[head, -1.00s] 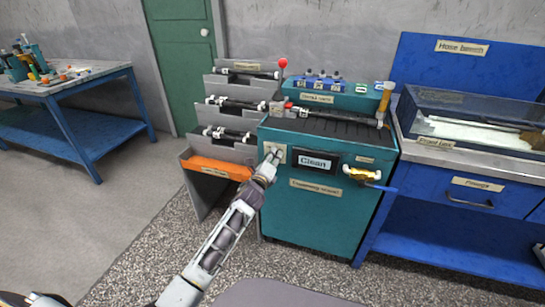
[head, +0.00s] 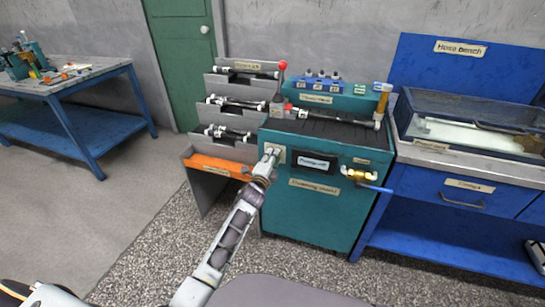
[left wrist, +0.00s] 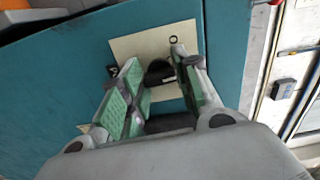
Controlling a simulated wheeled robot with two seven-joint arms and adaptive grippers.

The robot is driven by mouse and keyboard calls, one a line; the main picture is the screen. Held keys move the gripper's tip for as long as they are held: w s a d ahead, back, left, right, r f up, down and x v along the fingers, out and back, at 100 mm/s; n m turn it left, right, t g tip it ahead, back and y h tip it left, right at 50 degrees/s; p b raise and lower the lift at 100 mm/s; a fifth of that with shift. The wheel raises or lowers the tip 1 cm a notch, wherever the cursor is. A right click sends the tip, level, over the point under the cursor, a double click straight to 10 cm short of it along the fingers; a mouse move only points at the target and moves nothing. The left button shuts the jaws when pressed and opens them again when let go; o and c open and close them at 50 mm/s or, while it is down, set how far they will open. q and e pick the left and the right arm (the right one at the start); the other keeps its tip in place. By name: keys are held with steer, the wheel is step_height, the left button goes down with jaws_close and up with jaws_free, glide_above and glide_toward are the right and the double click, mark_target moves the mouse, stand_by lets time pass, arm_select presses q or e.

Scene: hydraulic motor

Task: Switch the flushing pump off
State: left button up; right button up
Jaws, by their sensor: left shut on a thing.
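The teal flushing stand (head: 310,215) stands in the middle of the head view. A cream switch plate (head: 281,157) is on the upper left of its front. My left gripper (head: 271,151) is at this plate. In the left wrist view, the gripper (left wrist: 160,80) has its fingers on both sides of a black knob (left wrist: 158,72) and is shut on it. The plate (left wrist: 140,45) shows behind the fingers, with an "O" mark near its top. A dark display (head: 316,163) sits right of the plate; its small text is too blurred to read surely. My right gripper is not in view.
A brass fitting with a blue handle (head: 360,175) sticks out of the stand's front at right. A blue bench (head: 440,185) stands right, another table (head: 70,90) far left. Open floor lies in front.

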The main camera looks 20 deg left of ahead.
arm_select(q)
steer(key=shift+f+n+p, duration=0.1)
steer(key=shift+n+p, duration=2.45)
steer(key=shift+n, duration=1.65)
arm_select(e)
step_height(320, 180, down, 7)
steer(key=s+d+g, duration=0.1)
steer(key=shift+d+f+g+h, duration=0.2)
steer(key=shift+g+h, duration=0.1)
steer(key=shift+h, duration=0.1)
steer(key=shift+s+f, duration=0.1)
arm_select(q)
steer(key=o, duration=1)
steer(key=shift+s, duration=0.2)
steer(key=shift+s+a, duration=0.15)
steer(key=shift+s, duration=2.8)
steer(key=shift+s+a, duration=0.1)
steer(key=shift+s, duration=2.8)
